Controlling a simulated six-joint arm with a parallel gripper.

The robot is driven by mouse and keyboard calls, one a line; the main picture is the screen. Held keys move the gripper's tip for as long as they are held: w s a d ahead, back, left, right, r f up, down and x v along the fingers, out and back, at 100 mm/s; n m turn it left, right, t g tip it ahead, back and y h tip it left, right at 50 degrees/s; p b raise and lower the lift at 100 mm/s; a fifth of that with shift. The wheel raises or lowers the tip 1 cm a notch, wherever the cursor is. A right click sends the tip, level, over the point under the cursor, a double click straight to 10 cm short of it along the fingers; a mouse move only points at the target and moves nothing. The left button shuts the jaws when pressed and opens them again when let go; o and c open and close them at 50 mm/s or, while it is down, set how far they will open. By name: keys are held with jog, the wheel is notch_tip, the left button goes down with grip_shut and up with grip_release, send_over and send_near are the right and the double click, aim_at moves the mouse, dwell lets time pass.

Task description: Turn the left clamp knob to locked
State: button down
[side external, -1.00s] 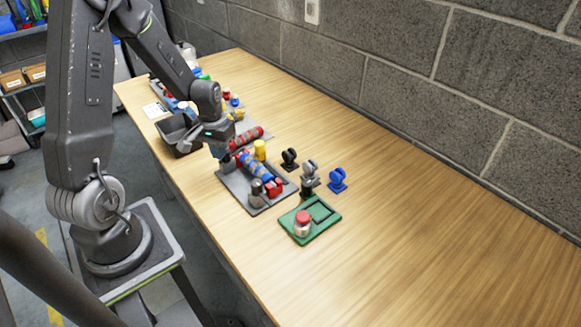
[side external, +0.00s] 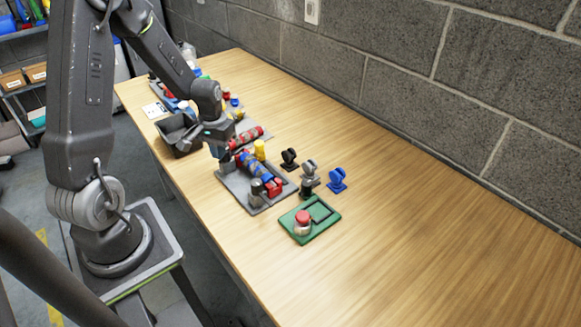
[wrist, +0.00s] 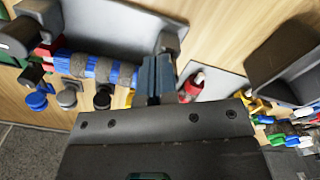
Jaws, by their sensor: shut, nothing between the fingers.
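A grey fixture tray (side external: 233,186) holds a blue roller with grey bands (side external: 250,166), which also shows in the wrist view (wrist: 95,67). Red clamp parts (side external: 273,187) and a dark upright knob (side external: 256,189) are at its near end; that knob appears at upper left in the wrist view (wrist: 18,38). Another dark knob (wrist: 168,42) is at the roller's other end, right beside my fingers. My gripper (wrist: 156,72) is shut and empty, low over the tray's far left end (side external: 220,154). I cannot tell whether it touches the knob, or the knob's angle.
A yellow cylinder (side external: 260,150) stands behind the tray. Black (side external: 289,158), grey (side external: 309,171) and blue (side external: 337,180) stands are to the right. A dark bin (side external: 177,135) is left. The table's right side is clear.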

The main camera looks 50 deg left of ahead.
jog(key=shift+s+a+f, duration=0.15)
jog(key=shift+a+f, duration=0.05)
jog(key=shift+f, duration=0.25)
jog(key=shift+r, duration=3)
jog(key=shift+d+r, duration=0.1)
jog(key=shift+d, duration=0.05)
jog(key=s+d+r+m+t, duration=0.3)
jog(key=s+d+r, duration=0.1)
jog(key=d+r, duration=0.5)
jog(key=s+d+r+m+t, duration=0.2)
jog(key=s+d+r, duration=0.3)
jog(key=d+r, duration=0.3)
jog(key=d+m, duration=0.1)
jog(key=d, duration=0.3)
jog(key=shift+s+r+t, duration=0.2)
jog(key=shift+r+t, duration=0.2)
jog(key=c, duration=1.9)
grip_release()
